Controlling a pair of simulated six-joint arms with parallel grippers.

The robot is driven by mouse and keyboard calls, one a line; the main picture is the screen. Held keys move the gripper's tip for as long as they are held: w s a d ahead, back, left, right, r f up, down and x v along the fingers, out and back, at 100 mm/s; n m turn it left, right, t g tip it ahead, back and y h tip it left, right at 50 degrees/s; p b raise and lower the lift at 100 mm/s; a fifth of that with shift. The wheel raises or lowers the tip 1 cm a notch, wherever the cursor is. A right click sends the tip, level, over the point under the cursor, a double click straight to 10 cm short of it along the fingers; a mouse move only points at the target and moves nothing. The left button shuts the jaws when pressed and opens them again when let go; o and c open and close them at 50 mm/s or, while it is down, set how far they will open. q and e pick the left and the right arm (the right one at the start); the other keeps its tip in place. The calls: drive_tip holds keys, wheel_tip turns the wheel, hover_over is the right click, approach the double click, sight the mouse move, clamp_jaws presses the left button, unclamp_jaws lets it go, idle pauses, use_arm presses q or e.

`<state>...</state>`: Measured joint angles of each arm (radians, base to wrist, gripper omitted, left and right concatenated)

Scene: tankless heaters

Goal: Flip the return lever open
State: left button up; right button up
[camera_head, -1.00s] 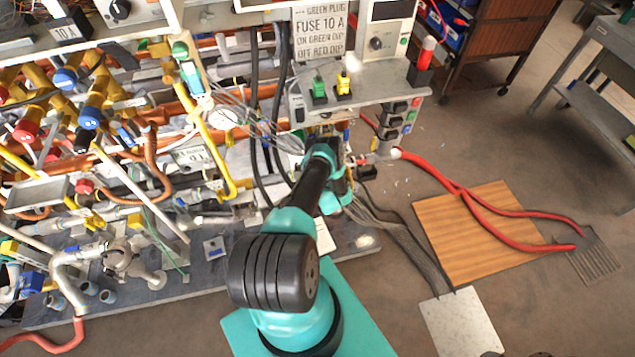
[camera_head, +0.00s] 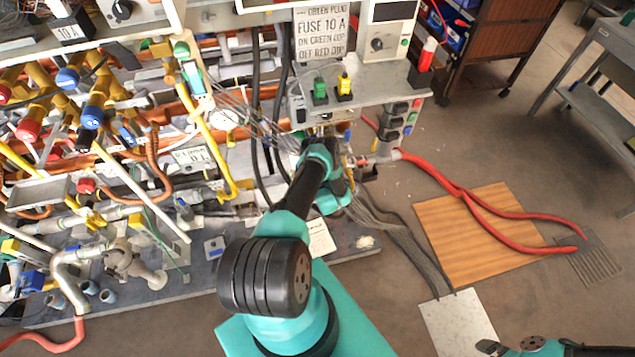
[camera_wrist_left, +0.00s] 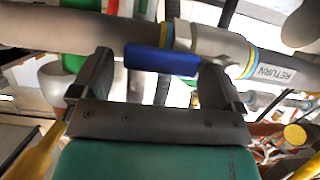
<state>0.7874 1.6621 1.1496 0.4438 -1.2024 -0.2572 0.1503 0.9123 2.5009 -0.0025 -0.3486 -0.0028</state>
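In the left wrist view, a blue lever (camera_wrist_left: 160,60) sits on a grey metal valve (camera_wrist_left: 205,42) whose tag reads RETURN (camera_wrist_left: 272,73). The lever points left, roughly along the pipe. My left gripper (camera_wrist_left: 157,62) is open, one finger left of the lever's free end, the other near its valve end. The lever shows between the fingertips; I cannot tell whether they touch it. In the head view my left arm reaches up to the rig below the shelf, its gripper (camera_head: 325,150) mostly hidden by the wrist. Part of my right arm shows at the bottom right; its gripper is unclear (camera_head: 490,348).
Pipes and coloured valves crowd the rig at left. Black hoses (camera_head: 268,120) hang beside my left wrist, and a grey shelf (camera_head: 385,92) is above it. Red hoses (camera_head: 480,205) cross a wooden board (camera_head: 450,240) at right.

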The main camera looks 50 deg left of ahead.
use_arm(q)
drive_tip(key=shift+o, duration=0.2)
drive_tip(key=shift+d, duration=0.1)
drive_tip(key=v, duration=1.7)
